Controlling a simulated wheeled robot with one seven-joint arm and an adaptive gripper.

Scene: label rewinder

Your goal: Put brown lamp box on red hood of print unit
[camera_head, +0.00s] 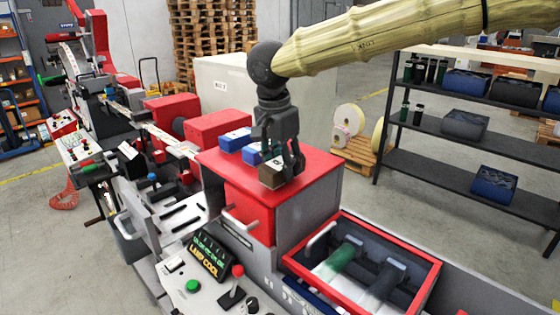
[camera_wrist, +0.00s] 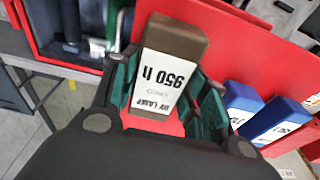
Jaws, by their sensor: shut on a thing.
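The brown lamp box (camera_head: 271,174) is between the fingers of my gripper (camera_head: 283,168), over the red hood (camera_head: 318,167) of the print unit. In the wrist view the brown box (camera_wrist: 176,40) shows a white label reading "950 h", with the green-padded fingers of my gripper (camera_wrist: 166,95) on either side. My gripper is shut on it. The red hood (camera_wrist: 235,50) lies beneath and around it. The box is at or just above the hood; I cannot tell if its underside touches.
Two blue boxes stand on the hood beside the brown box: one nearer my gripper (camera_head: 252,154) and one farther left (camera_head: 234,139). The hood's right part is clear. A red-rimmed open bay (camera_head: 432,285) lies to the front right. A dark shelf (camera_head: 470,145) stands behind at right.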

